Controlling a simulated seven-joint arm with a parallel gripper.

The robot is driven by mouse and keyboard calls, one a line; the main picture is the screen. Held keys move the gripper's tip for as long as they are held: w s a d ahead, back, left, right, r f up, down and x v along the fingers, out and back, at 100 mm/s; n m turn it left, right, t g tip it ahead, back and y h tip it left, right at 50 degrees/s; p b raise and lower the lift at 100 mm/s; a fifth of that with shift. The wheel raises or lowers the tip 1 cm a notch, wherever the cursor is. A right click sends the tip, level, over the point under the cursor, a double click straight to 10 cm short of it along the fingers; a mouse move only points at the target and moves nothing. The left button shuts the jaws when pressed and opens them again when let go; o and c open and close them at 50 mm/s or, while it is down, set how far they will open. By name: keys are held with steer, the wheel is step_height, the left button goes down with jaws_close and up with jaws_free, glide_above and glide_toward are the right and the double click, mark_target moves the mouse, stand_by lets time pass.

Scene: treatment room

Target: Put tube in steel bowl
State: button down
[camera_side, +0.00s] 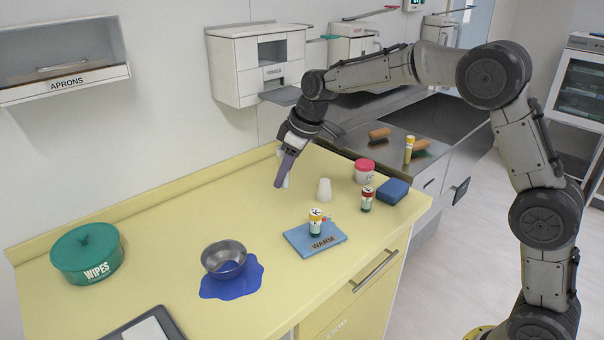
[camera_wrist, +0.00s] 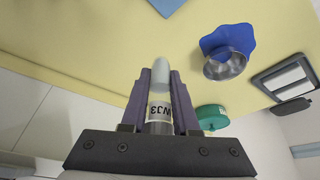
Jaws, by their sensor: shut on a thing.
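My gripper (camera_side: 281,178) is above the yellow counter near its back edge, to the right of the bowl. In the wrist view my gripper (camera_wrist: 160,80) is shut on a tube (camera_wrist: 159,107) with a pale rounded end and a printed white label. Only a small pale part of the tube shows beside the fingers in the side view. The steel bowl (camera_side: 223,257) stands on a blue irregular patch (camera_side: 247,284) at the counter's front left. Its visible inside looks empty. The bowl also shows in the wrist view (camera_wrist: 224,67), right of the tube and apart from it.
A green wipes tub (camera_side: 86,254) stands left of the bowl. A blue WARM mat (camera_side: 300,242) holds a small labelled jar (camera_side: 316,224). A white cup (camera_side: 324,189), red-lidded tub (camera_side: 364,172), small bottle (camera_side: 366,200) and blue block (camera_side: 393,191) stand to the right. The counter between gripper and bowl is clear.

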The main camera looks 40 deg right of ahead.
steer(key=w+a+n+y, duration=0.1)
steer(key=a+n, duration=0.3)
steer(key=a, duration=0.6)
steer(key=n+g, duration=0.1)
glide_above(226, 269)
steer(key=f, duration=0.1)
steer(key=shift+y, duration=0.5)
steer(key=shift+f, duration=5.4)
steer(key=c, duration=0.6)
jaws_free()
